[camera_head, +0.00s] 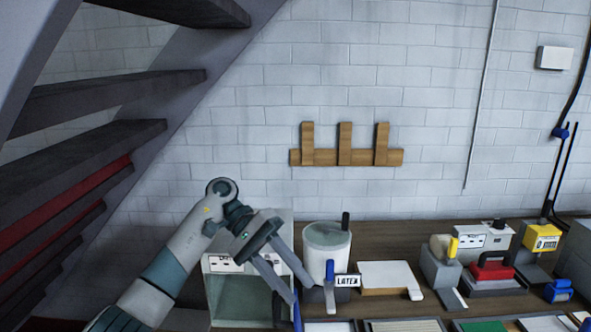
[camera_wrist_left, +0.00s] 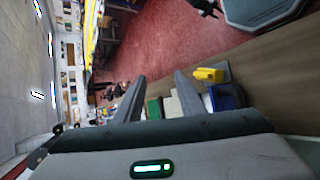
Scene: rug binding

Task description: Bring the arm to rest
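My left arm (camera_head: 175,262) reaches in from the lower left in the head view, bent at the wrist. My left gripper (camera_head: 302,294) points down and to the right, in front of a pale open-fronted box and left of a white tub. Its two fingers are apart with nothing visible between them. The left wrist view also shows the gripper (camera_wrist_left: 158,90) with its fingers spread and empty. I cannot make out my right gripper in either view.
The white tub (camera_head: 327,243) with a LATEX label stands close to the left fingers. The pale box (camera_head: 278,217) is behind the gripper. A white pad (camera_head: 385,275), a red-handled tool (camera_head: 491,272) and a yellow block (camera_head: 541,237) stand further right. Dark stair treads (camera_head: 95,150) overhang at left.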

